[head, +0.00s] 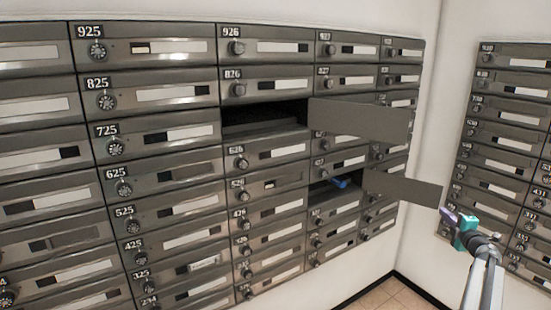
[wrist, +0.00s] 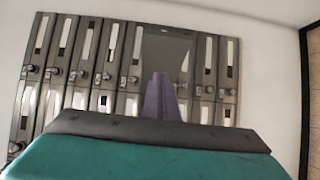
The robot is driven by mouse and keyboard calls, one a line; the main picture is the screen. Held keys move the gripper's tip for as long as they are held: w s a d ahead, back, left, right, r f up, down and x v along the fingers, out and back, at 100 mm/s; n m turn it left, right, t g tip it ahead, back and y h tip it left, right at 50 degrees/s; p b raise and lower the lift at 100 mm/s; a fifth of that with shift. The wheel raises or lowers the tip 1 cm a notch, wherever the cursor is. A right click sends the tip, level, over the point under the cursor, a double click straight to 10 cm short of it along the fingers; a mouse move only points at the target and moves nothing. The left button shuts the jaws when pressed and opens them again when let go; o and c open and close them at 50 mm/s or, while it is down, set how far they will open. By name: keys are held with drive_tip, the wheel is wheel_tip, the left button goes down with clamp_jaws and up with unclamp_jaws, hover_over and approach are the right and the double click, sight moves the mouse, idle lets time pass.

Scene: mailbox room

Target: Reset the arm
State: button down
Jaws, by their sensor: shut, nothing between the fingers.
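My gripper (head: 449,215) is at the lower right of the head view, with purple fingers and a teal body. Its fingers are shut with nothing between them. In the wrist view the purple fingers (wrist: 161,97) show above the teal body, pointing toward the mailbox wall. The gripper is just right of and below the lower open mailbox door (head: 402,189); I cannot tell whether they touch. My arm reaches up from the bottom right of the head view.
Two mailboxes stand open: an upper one (head: 263,119) with its door (head: 358,119) swung right, and a lower one holding a blue item (head: 341,183). Closed mailboxes surround them. A second mailbox bank (head: 505,130) is on the right wall. Tiled floor (head: 385,296) shows below.

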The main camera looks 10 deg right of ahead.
drive_tip(key=w+a+f+y, duration=0.2)
drive_tip(key=w+a+f, duration=0.35)
drive_tip(key=a, duration=0.45)
drive_tip(key=w+a+f+y, duration=0.1)
drive_tip(key=w+a+f, duration=0.4)
drive_tip(key=a, duration=0.5)
drive_tip(key=w+a+f+y, duration=0.2)
drive_tip(key=w+a+f, duration=0.2)
drive_tip(key=a+f, duration=0.5)
drive_tip(key=s+a+f+m+g+h, duration=0.1)
drive_tip(key=a+f+m+g, duration=0.1)
drive_tip(key=a+f, duration=0.75)
drive_tip(key=s+a+f+m+g, duration=0.15)
drive_tip(key=a+f, duration=0.45)
drive_tip(key=a, duration=0.6)
drive_tip(key=s+a+f+m+g+h, duration=0.1)
drive_tip(key=s+a+f+m+g, duration=0.4)
drive_tip(key=s+f, duration=0.55)
drive_tip(key=s+a+f+m+g+h, duration=0.1)
drive_tip(key=s+a+f+m+g, duration=0.15)
drive_tip(key=s+a+f, duration=0.8)
drive_tip(key=s+a+r+m+g+y, duration=0.1)
drive_tip(key=s+g, duration=0.5)
drive_tip(key=s, duration=1)
drive_tip(key=s+a+r+m+g+y, duration=0.1)
drive_tip(key=s+m+g, duration=0.2)
drive_tip(key=s, duration=1.3)
drive_tip(key=g, duration=0.2)
drive_tip(key=shift+a+r+g, duration=0.35)
drive_tip(key=shift+r+g, duration=0.05)
